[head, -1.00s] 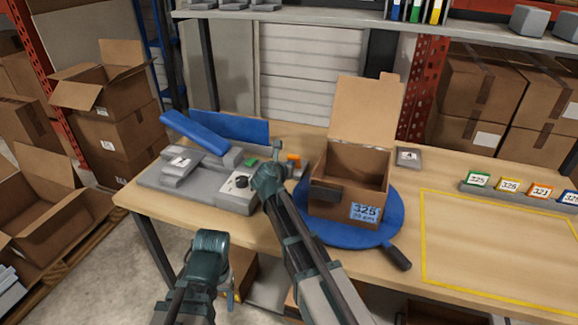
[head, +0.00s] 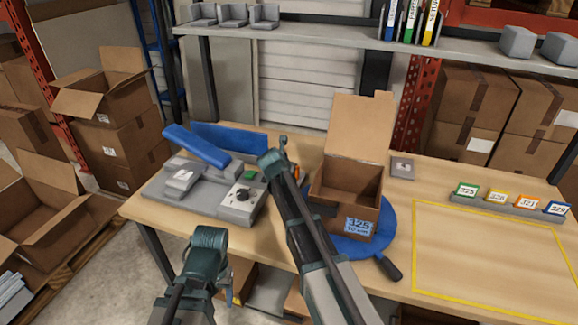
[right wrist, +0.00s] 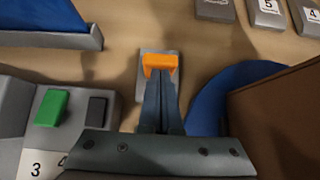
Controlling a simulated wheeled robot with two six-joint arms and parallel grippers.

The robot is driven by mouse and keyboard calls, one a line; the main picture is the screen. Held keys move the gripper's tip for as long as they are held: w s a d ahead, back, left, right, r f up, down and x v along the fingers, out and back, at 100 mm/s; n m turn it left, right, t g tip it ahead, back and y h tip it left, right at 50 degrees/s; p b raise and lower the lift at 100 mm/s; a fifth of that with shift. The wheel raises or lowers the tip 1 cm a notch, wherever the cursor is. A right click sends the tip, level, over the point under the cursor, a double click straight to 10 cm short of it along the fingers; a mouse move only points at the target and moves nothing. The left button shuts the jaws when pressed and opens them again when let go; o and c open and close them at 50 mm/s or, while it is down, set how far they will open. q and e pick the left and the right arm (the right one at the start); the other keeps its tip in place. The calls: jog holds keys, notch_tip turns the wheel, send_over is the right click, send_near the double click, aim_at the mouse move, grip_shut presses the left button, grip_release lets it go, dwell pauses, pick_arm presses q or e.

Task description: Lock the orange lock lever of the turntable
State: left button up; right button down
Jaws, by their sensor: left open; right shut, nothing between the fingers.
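The orange lock lever (right wrist: 160,62) stands on a small grey base in the right wrist view. In the head view my right arm mostly hides it. My right gripper (right wrist: 161,80) is shut and empty, with its fingertips at the near side of the lever; I cannot tell whether they touch it. The blue round turntable (head: 386,222) with its dark handle (head: 389,269) is right of my right arm. Its edge also shows in the right wrist view (right wrist: 212,98). An open cardboard box (head: 345,200) stands on it. My left gripper (head: 228,288) is open, low in front of the table, away from the lever.
A grey device with a green button (right wrist: 50,107) and a blue arm (head: 196,146) stands left of the lever. A blue panel (right wrist: 40,25) is behind it. Grey numbered plates (right wrist: 268,12) lie at the back right. The yellow-outlined table area (head: 490,260) is clear.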

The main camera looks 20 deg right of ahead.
jog(key=shift+w+d+r+g+y+p, duration=0.4)
jog(key=shift+w+r+g+p, duration=0.3)
jog(key=shift+p, duration=0.35)
jog(key=shift+w+d+f, duration=0.15)
jog(key=shift+w, duration=0.05)
jog(key=shift+w+d+f, duration=0.1)
jog(key=shift+f, duration=0.05)
pick_arm(q)
notch_tip(320, 180, up, 4)
jog(key=shift+f, duration=0.15)
pick_arm(e)
jog(key=shift+r+p, duration=0.85)
jog(key=shift+p, duration=0.1)
pick_arm(q)
jog(key=shift+r, duration=0.8)
